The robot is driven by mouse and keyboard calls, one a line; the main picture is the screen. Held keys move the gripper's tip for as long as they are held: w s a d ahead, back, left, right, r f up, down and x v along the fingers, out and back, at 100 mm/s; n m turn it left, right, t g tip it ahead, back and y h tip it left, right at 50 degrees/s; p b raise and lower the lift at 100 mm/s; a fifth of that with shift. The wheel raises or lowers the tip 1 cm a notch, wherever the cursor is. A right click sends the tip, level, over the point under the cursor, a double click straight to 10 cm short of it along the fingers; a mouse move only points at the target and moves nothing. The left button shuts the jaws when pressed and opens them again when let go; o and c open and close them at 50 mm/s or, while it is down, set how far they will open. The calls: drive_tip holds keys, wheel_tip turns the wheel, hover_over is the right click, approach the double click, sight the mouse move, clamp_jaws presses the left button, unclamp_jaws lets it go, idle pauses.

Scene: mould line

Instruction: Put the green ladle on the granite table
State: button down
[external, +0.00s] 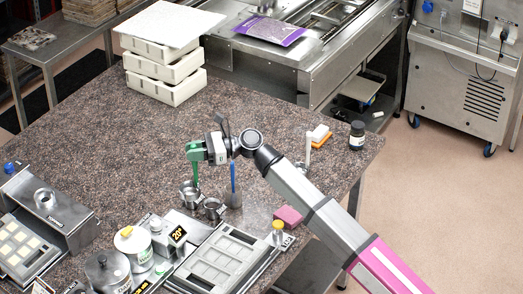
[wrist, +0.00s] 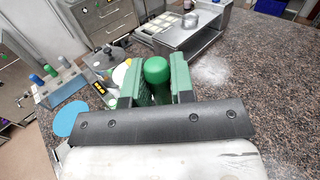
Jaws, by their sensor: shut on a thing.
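The ladle's bowl is hidden in the wrist view. The speckled brown granite table (external: 110,140) spreads below and around; it also shows at the right of the wrist view (wrist: 265,80).
Metal cups (external: 213,208) and a blue-handled tool (external: 233,178) stand close by. Near them are a grey mould tray (external: 220,262), white tubs (external: 134,247) and a pink block (external: 289,216). White stacked moulds (external: 165,75) stand at the back. The left-middle tabletop is clear.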

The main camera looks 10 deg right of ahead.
drive_tip(key=shift+r, duration=0.5)
drive_tip(key=shift+w+d, duration=0.15)
drive_tip(key=shift+w, duration=0.1)
drive_tip(key=w+d+f+m+t+h, duration=0.1)
drive_tip(key=w+d+f+m+t, duration=0.15)
drive_tip(key=w+d, duration=1.1)
drive_tip(key=w+d+f+m+t, duration=0.2)
drive_tip(key=w+d+f+t, duration=0.2)
drive_tip(key=w+d, duration=0.9)
drive_tip(key=w+d+f, duration=0.8)
drive_tip(key=w+f, duration=0.1)
drive_tip(key=f, duration=0.2)
drive_tip(key=shift+w+f, duration=0.25)
drive_tip(key=shift+f, duration=0.1)
drive_tip(key=c, duration=1)
unclamp_jaws()
drive_tip(key=shift+o, duration=0.2)
